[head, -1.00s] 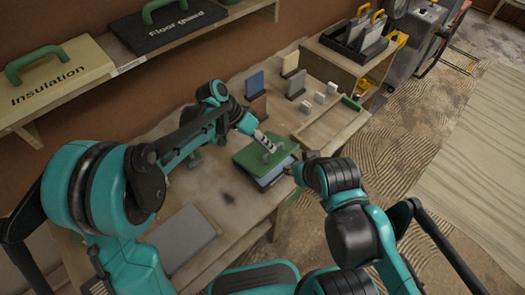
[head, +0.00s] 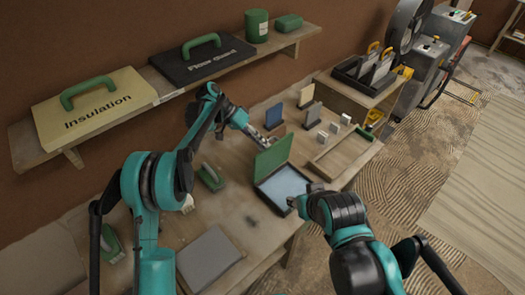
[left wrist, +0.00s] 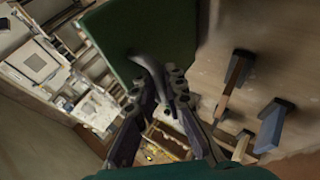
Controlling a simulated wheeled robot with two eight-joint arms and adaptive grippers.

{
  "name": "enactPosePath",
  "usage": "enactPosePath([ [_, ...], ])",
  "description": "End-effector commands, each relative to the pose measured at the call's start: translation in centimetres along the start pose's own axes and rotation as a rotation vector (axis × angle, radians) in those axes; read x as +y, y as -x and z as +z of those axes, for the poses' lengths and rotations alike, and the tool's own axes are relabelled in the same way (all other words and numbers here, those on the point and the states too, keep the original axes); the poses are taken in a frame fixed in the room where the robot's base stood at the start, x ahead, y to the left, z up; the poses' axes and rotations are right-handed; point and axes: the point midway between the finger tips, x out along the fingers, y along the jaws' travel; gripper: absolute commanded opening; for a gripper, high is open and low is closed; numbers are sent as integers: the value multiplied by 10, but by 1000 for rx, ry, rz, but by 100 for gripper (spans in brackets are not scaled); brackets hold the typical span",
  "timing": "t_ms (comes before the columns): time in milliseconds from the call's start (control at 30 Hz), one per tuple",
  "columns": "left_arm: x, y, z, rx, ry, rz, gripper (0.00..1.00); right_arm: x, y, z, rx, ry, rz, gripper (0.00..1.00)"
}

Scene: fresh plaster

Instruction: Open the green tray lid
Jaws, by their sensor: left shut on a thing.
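The green lid (head: 273,157) stands tilted up along the far-left edge of the dark tray (head: 263,196), whose pale blue inside (head: 287,186) shows. My left gripper (head: 269,142) is behind the lid in the head view. In the left wrist view its fingers (left wrist: 164,97) are shut on the grey-looking handle (left wrist: 148,66) of the lid (left wrist: 150,32). The grip itself is hidden in the head view. My right gripper (head: 298,202) is by the tray's near-right corner; its fingers are too small to read.
Upright colored slabs (head: 274,114) and small white blocks (head: 334,127) stand behind the lid. A grey flat panel (head: 208,257) lies at the front left of the bench. A green-handled tool (head: 210,177) lies left of the tray. A shelf (head: 90,140) runs above.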

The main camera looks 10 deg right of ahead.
Motion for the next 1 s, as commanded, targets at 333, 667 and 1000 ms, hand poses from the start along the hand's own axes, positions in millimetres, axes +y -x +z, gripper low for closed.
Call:
enactPosePath([
  [333, -34, 0, -2, -14, 94, 213, 0, 0, -8, 6, 0, 0, 0, 40],
  [667, -45, 2, -4, -13, 130, 301, 0, 0, -10, 7, 0, 0, 0, 40],
  [1000, -48, 3, -4, -7, 138, 310, 0, 0, -10, 7, 0, 0, 0, 40],
])
